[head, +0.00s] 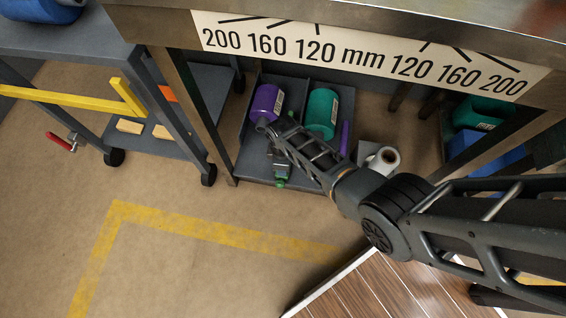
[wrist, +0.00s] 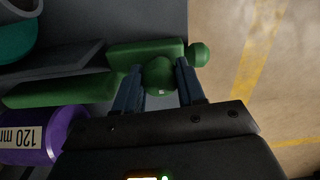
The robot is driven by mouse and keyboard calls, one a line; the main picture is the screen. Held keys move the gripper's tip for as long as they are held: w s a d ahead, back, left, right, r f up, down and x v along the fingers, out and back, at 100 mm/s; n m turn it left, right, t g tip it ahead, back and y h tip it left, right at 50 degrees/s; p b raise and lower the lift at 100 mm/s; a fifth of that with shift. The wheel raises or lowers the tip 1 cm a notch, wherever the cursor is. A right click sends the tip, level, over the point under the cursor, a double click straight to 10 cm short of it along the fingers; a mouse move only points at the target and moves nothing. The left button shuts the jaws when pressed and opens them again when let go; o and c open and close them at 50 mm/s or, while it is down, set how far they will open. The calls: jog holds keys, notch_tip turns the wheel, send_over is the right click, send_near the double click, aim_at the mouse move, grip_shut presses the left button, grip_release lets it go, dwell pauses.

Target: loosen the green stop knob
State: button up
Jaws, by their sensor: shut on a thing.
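The green stop knob (wrist: 158,74) is round and sits between the two blue fingers of my gripper (wrist: 160,80) in the wrist view. The fingers are shut on it from both sides. Just beyond it lies a green block (wrist: 140,52) with a small green ball (wrist: 199,54) at its right end. A long green bar (wrist: 60,90) runs to the left. In the head view, my arm reaches down to the grey tray, and small green parts (head: 281,183) show at the tray's front edge. My fingertips and the held knob are hard to make out there.
A purple roll (head: 264,103) and a teal roll (head: 321,112) lie in lanes of the grey tray (head: 250,160), under a bench with a millimetre scale (head: 370,55). A cart (head: 180,110) stands left. A white roll (head: 384,158) is right of the tray. The front floor is clear.

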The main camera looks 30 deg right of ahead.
jog(key=shift+s+f, duration=0.1)
jog(key=o, duration=1.1)
jog(key=shift+c, duration=0.2)
jog(key=shift+r+p, duration=2.3)
jog(key=shift+r, duration=1.65)
jog(key=shift+f, duration=0.1)
